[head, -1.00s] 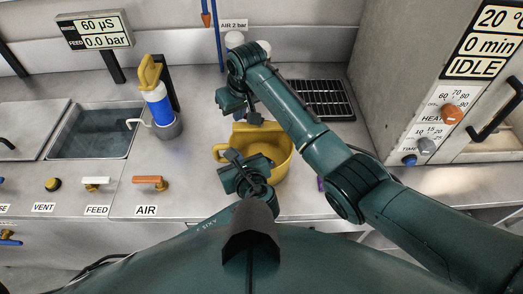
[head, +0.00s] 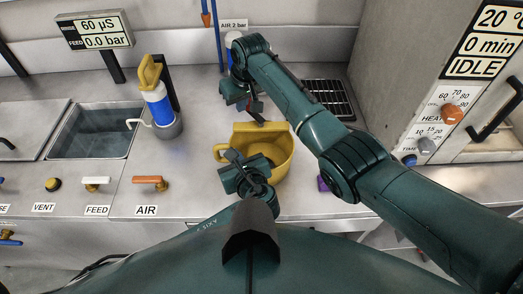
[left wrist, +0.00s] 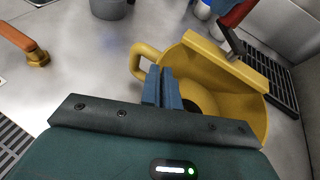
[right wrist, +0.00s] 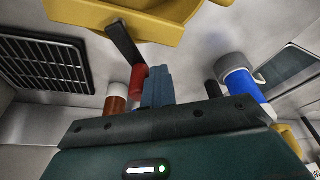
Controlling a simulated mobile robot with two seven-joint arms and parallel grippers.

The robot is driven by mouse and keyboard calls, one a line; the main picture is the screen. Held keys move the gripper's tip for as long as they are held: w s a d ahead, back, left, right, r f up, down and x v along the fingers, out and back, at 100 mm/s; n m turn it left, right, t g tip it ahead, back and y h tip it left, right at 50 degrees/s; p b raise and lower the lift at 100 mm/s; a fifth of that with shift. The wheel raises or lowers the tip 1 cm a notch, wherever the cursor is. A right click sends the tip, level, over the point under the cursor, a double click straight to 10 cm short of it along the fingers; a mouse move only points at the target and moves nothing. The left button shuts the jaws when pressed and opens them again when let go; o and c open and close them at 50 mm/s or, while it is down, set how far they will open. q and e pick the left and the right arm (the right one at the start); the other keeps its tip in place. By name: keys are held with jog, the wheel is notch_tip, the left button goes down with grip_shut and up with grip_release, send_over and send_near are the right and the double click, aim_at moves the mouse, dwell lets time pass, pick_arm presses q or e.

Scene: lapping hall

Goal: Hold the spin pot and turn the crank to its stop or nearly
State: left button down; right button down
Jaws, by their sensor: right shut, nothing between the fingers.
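The yellow spin pot (head: 278,160) stands on the steel counter, its loop handle on the left and a flat yellow bar across its top. A dark crank arm (right wrist: 124,45) with a red knob (right wrist: 138,78) extends from the bar; the crank also shows in the left wrist view (left wrist: 230,40). My left gripper (left wrist: 163,72) is at the pot's handle, its fingers nearly together on the handle's lower part; their contact is partly hidden. My right gripper (head: 244,97) is above the pot's far side. Its fingers (right wrist: 157,72) are shut and empty, close beside the red knob.
A dark drain grate (head: 325,98) lies behind the pot. An orange AIR lever (head: 150,181) sits at the front. A heater cabinet (head: 400,60) rises at the right.

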pick_arm(q)
jog(key=shift+s+a+f, duration=0.15)
jog(key=shift+a+f, duration=0.05)
jog(key=shift+f, duration=0.25)
pick_arm(e)
jog(key=shift+w+d, duration=0.9)
jog(key=shift+w, duration=0.1)
jog(key=d, duration=0.1)
jog(key=w+d, duration=0.1)
jog(key=shift+d, duration=0.35)
pick_arm(q)
jog(key=shift+a, duration=0.1)
pick_arm(e)
notch_tip(320, 180, up, 7)
jog(key=shift+a, duration=0.15)
pick_arm(q)
jog(key=c, duration=1.6)
grip_release()
jog(key=shift+o, duration=0.2)
jog(key=shift+d+r, duration=0.1)
jog(key=shift+d, duration=0.1)
pick_arm(e)
jog(key=shift+f, duration=0.1)
pick_arm(q)
jog(key=shift+r, duration=0.1)
